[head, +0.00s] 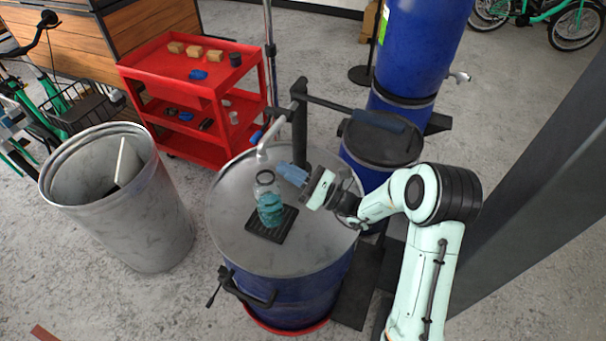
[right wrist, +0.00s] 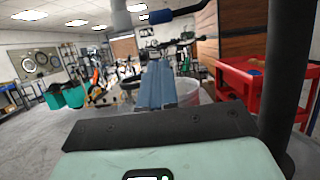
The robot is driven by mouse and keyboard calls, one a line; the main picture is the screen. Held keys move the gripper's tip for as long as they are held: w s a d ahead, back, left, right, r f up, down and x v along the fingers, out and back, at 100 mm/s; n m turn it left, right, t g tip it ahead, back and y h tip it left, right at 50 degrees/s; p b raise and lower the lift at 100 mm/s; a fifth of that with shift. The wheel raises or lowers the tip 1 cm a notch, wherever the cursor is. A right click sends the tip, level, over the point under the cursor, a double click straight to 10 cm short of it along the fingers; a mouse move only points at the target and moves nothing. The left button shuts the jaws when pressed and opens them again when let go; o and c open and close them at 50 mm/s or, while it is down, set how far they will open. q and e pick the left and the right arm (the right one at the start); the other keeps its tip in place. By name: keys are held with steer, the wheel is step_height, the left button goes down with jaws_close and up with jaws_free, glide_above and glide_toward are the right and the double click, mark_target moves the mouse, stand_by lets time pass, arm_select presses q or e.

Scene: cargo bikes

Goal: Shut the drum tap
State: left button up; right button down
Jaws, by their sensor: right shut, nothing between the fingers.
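A grey tap spout (head: 263,152) hangs over the drum top, with a blue-gripped lever (head: 256,137) beside it. The spout (right wrist: 122,14) and the blue grip (right wrist: 160,16) also show at the top of the right wrist view. A glass jar (head: 269,205) with teal liquid stands upright below, on a black tray (head: 272,227). I cannot tell whether liquid is running. My right gripper (head: 284,170) is shut and empty, its blue fingers just right of the jar and below the spout. The fingers (right wrist: 159,82) look apart from the lever. My left gripper is out of view.
A black post (head: 299,135) rises behind the gripper, with a long bar and blue sleeve (head: 378,121) reaching right. A blue drum (head: 418,45) with its own small tap (head: 460,77) stands behind. A metal bin (head: 165,220) and red cart (head: 215,92) are left.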

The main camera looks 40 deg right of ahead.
mark_target(255, 141)
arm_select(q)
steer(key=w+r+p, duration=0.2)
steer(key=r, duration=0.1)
arm_select(e)
steer(key=w+a+r, duration=0.2)
steer(key=w+r, duration=0.2)
steer(key=shift+a+r, duration=0.2)
steer(key=shift+r, duration=0.1)
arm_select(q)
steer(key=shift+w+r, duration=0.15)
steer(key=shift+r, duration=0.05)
arm_select(e)
steer(key=shift+s+a+r, duration=0.1)
steer(key=shift+a+r, duration=0.1)
steer(key=shift+r, duration=0.4)
steer(key=shift+s+a+r, duration=0.1)
steer(key=shift+a+r, duration=0.1)
steer(key=shift+r, duration=0.35)
